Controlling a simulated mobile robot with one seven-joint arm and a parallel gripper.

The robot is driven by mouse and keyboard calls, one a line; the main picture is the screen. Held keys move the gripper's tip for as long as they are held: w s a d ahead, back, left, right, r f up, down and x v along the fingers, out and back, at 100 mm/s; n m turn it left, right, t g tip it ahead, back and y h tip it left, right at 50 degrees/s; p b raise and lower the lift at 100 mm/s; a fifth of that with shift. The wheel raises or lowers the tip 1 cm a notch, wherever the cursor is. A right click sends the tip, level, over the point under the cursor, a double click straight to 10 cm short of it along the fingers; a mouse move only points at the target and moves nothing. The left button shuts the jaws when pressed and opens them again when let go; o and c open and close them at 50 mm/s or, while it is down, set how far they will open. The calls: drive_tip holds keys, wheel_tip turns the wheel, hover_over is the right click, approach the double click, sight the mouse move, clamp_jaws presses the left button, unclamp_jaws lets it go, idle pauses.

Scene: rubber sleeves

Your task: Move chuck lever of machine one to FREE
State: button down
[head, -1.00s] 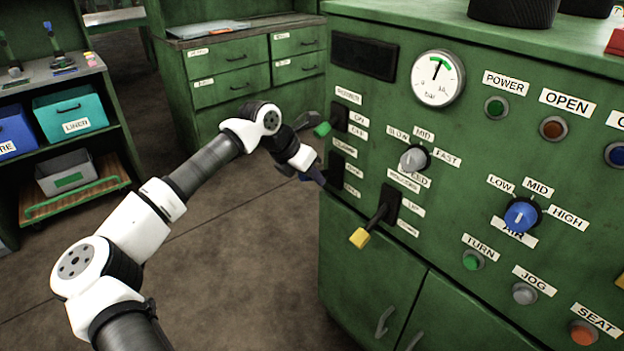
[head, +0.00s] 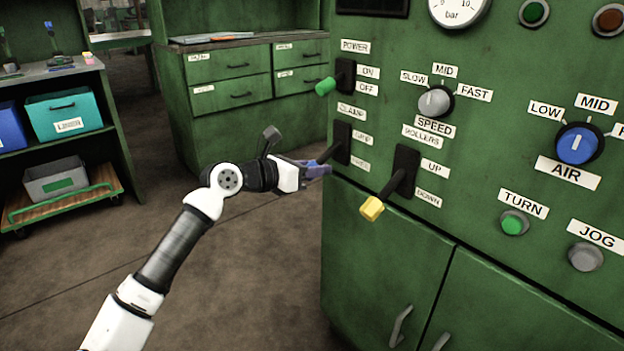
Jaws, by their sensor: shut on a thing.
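A lever with a black stem (head: 329,154) and a blue handle (head: 319,171) sticks out from a black slot plate (head: 342,143) on the green machine's front. The small label above it looks like CLAMP, and two smaller labels to its right are too blurred to read surely. My gripper (head: 311,170) is shut on the blue handle from the left. The handle hangs lower than the plate's middle, about level with the lower label. The fingers partly hide the handle, so I cannot tell its exact setting.
A green-tipped POWER lever (head: 325,86) is just above, and a yellow-tipped ROLLERS lever (head: 372,208) is close on the lower right. Cabinet doors (head: 380,270) are below. The floor (head: 250,280) left of the machine is clear. A drawer cabinet (head: 230,90) stands behind.

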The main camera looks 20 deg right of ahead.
drive_tip(key=shift+w+d+f+h+b, duration=0.1)
drive_tip(key=shift+f+h+b, duration=0.3)
drive_tip(key=shift+b, duration=0.1)
drive_tip(key=shift+r, duration=0.15)
drive_tip(key=c, duration=1.1)
unclamp_jaws()
drive_tip(key=shift+o, duration=0.2)
drive_tip(key=shift+d, duration=0.1)
drive_tip(key=p+v, duration=0.1)
drive_tip(key=v, duration=1.3)
drive_tip(key=shift+f, duration=0.25)
drive_tip(key=shift+d+r, duration=0.1)
